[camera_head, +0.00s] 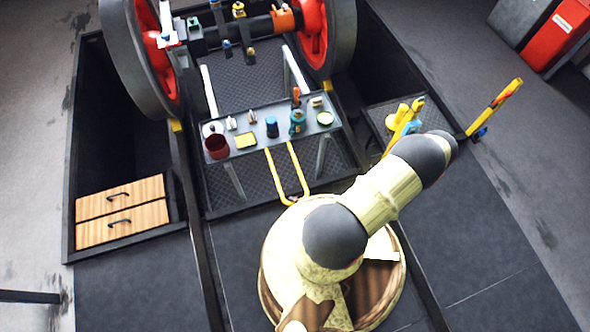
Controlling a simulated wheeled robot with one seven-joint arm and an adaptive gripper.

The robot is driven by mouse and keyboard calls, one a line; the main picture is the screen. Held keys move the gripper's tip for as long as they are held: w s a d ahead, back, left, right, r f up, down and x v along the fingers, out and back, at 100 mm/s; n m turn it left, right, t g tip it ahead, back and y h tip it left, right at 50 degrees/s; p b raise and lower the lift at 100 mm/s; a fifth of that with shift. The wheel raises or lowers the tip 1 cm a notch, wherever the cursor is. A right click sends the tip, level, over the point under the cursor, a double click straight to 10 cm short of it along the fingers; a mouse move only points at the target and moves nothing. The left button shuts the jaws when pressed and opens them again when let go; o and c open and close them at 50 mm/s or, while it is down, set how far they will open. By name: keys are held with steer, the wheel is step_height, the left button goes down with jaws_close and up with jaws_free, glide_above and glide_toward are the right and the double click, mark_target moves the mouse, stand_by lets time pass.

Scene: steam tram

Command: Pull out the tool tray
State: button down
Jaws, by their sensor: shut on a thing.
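A grey tray-like top (262,138) on thin pale legs stands in the pit between the big wheels. It carries a dark red cup, a yellow block, a dark blue cylinder, a teal item and other small things. A yellow U-shaped bar (282,186) runs from its front edge. A smaller dark tray (375,115) sits to the right, with yellow pieces and a blue item on or over it. I cannot tell which is the tool tray. My arm reaches up and right towards the smaller tray.
Large red-and-black wheels (315,35) and an axle stand at the back. A wooden two-drawer unit (122,211) sits in the left pit. A yellow lever (495,105) leans at the right. Dark floor (500,245) at right front is clear.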

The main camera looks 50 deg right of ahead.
steer(key=shift+r, duration=0.2)
steer(key=c, duration=1.9)
jaws_free()
steer(key=shift+f, duration=0.1)
steer(key=shift+o, duration=0.5)
steer(key=v, duration=1.2)
